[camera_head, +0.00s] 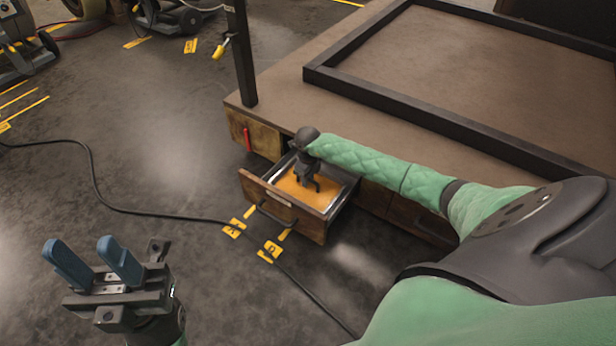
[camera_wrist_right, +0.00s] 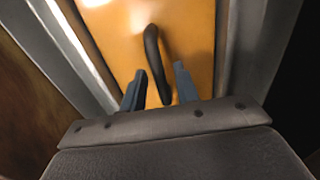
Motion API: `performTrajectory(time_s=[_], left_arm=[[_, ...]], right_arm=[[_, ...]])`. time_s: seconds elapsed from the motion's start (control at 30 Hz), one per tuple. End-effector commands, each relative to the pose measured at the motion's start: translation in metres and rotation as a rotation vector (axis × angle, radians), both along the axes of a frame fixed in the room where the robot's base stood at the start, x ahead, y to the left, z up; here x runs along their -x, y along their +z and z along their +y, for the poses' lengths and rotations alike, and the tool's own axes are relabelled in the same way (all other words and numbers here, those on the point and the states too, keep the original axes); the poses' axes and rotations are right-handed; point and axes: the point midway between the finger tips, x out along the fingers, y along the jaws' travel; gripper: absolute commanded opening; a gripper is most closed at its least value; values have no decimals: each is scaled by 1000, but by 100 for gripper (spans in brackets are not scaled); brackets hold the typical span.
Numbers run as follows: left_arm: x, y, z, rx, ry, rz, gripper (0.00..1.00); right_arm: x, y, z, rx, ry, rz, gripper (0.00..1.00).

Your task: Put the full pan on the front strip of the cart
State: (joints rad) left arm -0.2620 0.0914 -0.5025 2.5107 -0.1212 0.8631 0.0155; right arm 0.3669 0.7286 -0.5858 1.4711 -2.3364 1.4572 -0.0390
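In the head view, an open wooden drawer (camera_head: 312,231) of the cart holds an orange-filled pan (camera_head: 291,190) with pale metal sides. In the right wrist view, the orange surface (camera_wrist_right: 198,30) lies under a dark arched handle (camera_wrist_right: 152,45). My right gripper (camera_head: 308,188) reaches down into the drawer. Its two fingers (camera_wrist_right: 160,75) stand apart on either side of the handle, with a gap at the right one. My left gripper (camera_head: 84,250) is open and empty over the floor. The cart's front strip (camera_head: 300,108) is a bare brown band before a dark raised frame.
The dark raised frame (camera_head: 385,101) bounds the cart top behind the strip. A dark post (camera_head: 241,50) rises at the cart's left corner. A black cable (camera_head: 150,212) crosses the floor. The front strip looks clear left of my right arm.

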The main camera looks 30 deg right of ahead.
Motion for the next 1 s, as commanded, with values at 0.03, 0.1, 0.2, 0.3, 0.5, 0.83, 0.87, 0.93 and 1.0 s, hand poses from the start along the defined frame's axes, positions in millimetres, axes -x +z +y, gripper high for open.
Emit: performTrajectory(time_s=[0.03,0.1,0.2,0.3,0.5,0.83,0.87,0.93,1.0], left_arm=[[0,0,0,-2,-1,0,38],[0,0,0,-4,-2,1,38],[0,-1,0,-4,-2,0,38],[0,0,0,-3,-2,1,38],[-1,3,-1,8,-2,0,38],[-1,13,0,5,-1,0,38],[-1,14,0,5,-1,0,38],[-1,17,0,5,-1,0,38],[-1,19,0,5,-1,0,38]], right_arm=[[0,0,0,0,0,0,31],[0,0,0,0,0,0,31],[0,0,0,0,0,0,13],[0,0,0,0,0,0,0],[-1,3,0,0,0,-2,0],[-1,17,0,0,-1,-2,0],[-1,19,0,0,-1,-2,0],[-1,22,0,0,-1,-2,0],[-1,25,-1,0,-1,-2,0]])
